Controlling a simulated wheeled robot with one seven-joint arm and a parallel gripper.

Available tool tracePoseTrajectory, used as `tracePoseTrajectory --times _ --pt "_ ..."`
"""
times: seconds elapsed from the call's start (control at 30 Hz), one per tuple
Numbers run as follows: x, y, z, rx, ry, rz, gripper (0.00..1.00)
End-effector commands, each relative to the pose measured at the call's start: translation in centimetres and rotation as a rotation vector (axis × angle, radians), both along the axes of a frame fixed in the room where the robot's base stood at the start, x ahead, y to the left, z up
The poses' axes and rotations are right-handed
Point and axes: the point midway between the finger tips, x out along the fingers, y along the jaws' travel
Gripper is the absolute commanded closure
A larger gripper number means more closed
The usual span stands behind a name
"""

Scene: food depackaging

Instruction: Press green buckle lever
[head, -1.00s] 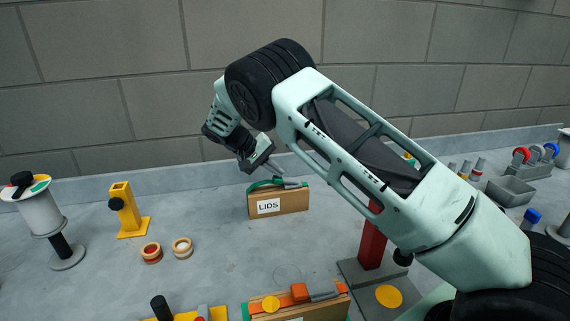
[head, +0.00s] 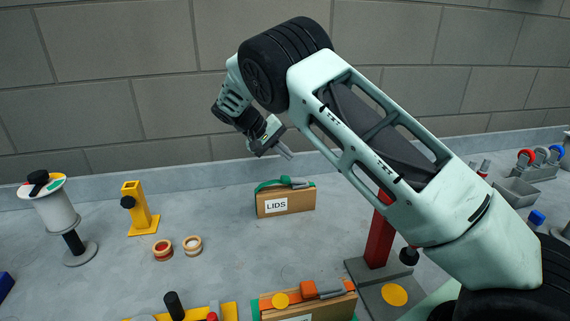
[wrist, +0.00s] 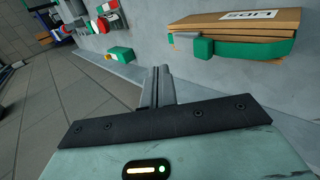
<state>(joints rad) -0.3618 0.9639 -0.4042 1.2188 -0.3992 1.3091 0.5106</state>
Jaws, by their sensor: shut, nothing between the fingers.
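A cardboard box labelled LIDS (head: 290,201) stands on the grey surface, with a green strap (head: 268,185) over its top. A green buckle with a grey lever (head: 299,183) sits on the strap at the top right. In the wrist view the green buckle (wrist: 203,47) and its grey lever (wrist: 184,38) show at the upper right, beside the fingers and apart from them. My gripper (head: 287,153) is shut and empty, in the air above the LIDS box. Its closed fingers also show in the wrist view (wrist: 157,72).
A second strapped box (head: 320,308) with an orange buckle stands at the front. A red post (head: 379,238) stands to the right, under my arm. A yellow stand (head: 140,212), two small rings (head: 192,244) and a white spool (head: 53,207) are left. Surface around the LIDS box is clear.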

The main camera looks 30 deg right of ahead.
Motion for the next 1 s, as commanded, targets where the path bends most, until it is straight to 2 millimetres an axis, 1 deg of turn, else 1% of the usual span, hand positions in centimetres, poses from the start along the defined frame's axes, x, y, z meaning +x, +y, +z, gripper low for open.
tracePoseTrajectory --times 0.03,0.2,0.3,0.4,0.6,1.0 --pt "0.3 0.8 0.1 0.001 -0.003 0.001 1.00" --pt "0.9 3.1 2.6 0.000 -0.003 0.001 1.00" --pt "1.2 4.1 3.8 0.000 -0.001 0.001 1.00" --pt "1.4 4.8 4.7 -0.001 0.000 0.000 1.00" --pt "1.4 5.3 5.4 0.000 0.002 -0.001 1.00" --pt "1.4 5.3 5.4 0.000 0.002 -0.001 1.00"
